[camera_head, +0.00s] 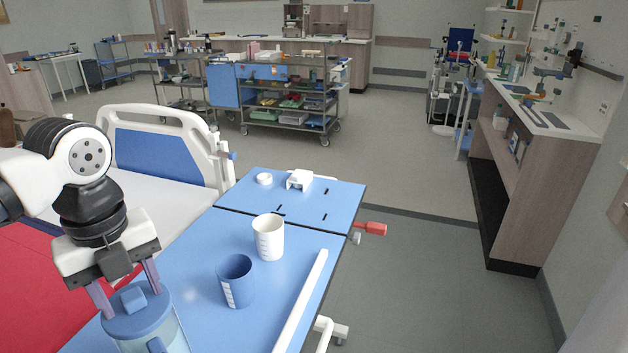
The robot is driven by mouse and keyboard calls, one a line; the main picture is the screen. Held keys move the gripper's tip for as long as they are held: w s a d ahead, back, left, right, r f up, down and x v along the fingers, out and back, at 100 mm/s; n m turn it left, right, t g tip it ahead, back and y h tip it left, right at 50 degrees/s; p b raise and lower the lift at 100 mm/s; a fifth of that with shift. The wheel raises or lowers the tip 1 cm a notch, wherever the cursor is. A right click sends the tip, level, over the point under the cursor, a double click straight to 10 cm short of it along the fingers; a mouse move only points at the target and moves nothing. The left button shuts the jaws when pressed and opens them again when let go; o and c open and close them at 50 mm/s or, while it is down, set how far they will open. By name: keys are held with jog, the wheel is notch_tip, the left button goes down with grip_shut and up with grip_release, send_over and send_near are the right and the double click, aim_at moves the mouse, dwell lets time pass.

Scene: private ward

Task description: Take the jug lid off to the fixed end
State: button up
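The jug (172,343) stands on the near left part of the blue tabletop, partly cut off by the bottom edge. It is clear, with a blue lid (160,318) on top and a raised blue knob on the lid. My gripper (133,304) points down over the lid, with one finger on each side of the knob. The fingers look open, with gaps between them and the knob. The lid is seated on the jug. The short far section of the tabletop (335,192), beyond a dark seam, seems to be the fixed end.
A blue cup (236,282) and a white cup (268,238) stand right of the jug. A small white round item (264,179) and a white bracket (299,180) sit on the far section. A white rail (302,300) edges the right side. The far section's front is mostly clear.

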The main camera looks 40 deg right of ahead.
grip_shut()
jog(key=shift+r+p, duration=0.3)
jog(key=shift+r, duration=0.25)
jog(key=shift+r+p, duration=1.55)
jog(key=shift+r, duration=0.95)
